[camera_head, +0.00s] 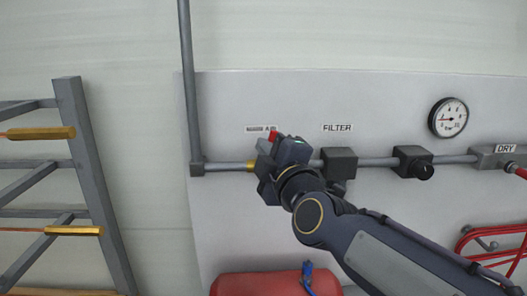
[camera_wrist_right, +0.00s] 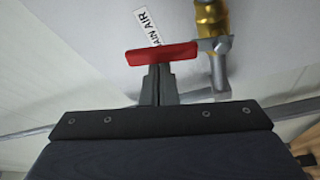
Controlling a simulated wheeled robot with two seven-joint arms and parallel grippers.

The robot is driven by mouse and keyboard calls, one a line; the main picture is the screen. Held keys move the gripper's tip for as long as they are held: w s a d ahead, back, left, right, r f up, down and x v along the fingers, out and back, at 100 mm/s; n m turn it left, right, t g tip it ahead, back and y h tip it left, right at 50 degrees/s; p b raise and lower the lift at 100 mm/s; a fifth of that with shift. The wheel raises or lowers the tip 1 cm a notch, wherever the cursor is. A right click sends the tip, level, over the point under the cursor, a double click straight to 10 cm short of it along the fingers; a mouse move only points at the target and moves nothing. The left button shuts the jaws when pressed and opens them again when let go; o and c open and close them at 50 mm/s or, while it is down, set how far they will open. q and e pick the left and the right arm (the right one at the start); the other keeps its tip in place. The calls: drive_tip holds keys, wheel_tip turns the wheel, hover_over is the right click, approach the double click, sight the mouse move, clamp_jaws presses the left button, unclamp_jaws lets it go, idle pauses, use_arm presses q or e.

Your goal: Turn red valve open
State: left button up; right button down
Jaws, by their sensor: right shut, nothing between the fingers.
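The red valve handle (camera_wrist_right: 162,54) shows in the right wrist view, lying crosswise to the pipe. A metal piece joins it to the brass valve body (camera_wrist_right: 211,18). In the head view only a small red part of the handle (camera_head: 272,135) shows above my right gripper (camera_head: 268,152), which hides the rest. My right gripper also shows in the wrist view (camera_wrist_right: 160,80). Its fingers are shut together with nothing between them. The fingertips are right at the handle's side; I cannot tell whether they touch it. My left gripper is not in view.
The grey pipe (camera_head: 225,167) runs along the wall panel to a filter block (camera_head: 339,163) and a black regulator (camera_head: 413,162). A round gauge (camera_head: 448,118) hangs above right. A red tank (camera_head: 262,285) is below. A rack (camera_head: 84,150) stands at left.

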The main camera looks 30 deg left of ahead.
drive_tip(key=shift+w+d+m, duration=0.1)
drive_tip(key=shift+d+m, duration=0.05)
drive_tip(key=shift+m, duration=0.15)
drive_tip(key=w+d+f+m+t+h+b, duration=0.1)
drive_tip(key=d+f+m+t+b, duration=0.1)
drive_tip(key=m, duration=0.7)
drive_tip(key=w+d+f+m+t+h+b, duration=0.2)
drive_tip(key=m+b, duration=0.4)
drive_tip(key=m, duration=0.3)
drive_tip(key=shift+d+f+t+h+b, duration=0.35)
drive_tip(key=shift+f+t, duration=0.2)
drive_tip(key=shift+t, duration=0.55)
